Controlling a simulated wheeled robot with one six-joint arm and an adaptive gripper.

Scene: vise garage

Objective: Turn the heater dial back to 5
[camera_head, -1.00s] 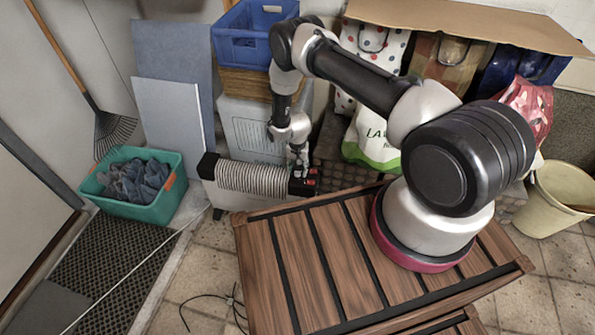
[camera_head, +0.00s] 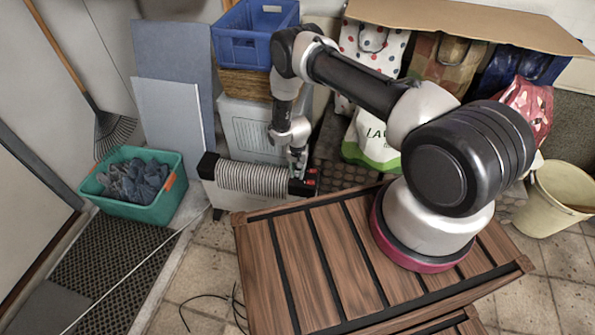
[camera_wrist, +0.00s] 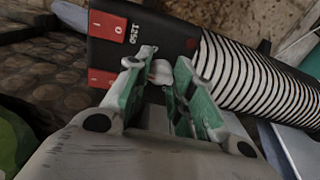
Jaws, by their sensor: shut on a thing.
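The heater (camera_head: 252,178) has a pale ribbed body and black end caps, and lies in front of a white box. Its black control end carries red switches (camera_head: 311,176), which also show in the wrist view (camera_wrist: 107,25) beside the marking 1250. My gripper (camera_head: 297,168) reaches down to this end from above. In the wrist view my gripper (camera_wrist: 164,70) has its green-lined fingers on both sides of a small white dial (camera_wrist: 161,72) and is shut on it. The fingers hide part of the dial. I cannot read its number or pointer.
A slatted wooden chest (camera_head: 310,260) stands in front of the heater. A green bin of dark cloths (camera_head: 170,213) is at the left. A blue crate (camera_head: 240,52) and shopping bags (camera_head: 375,150) stand behind. A cable (camera_head: 200,300) lies on the floor.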

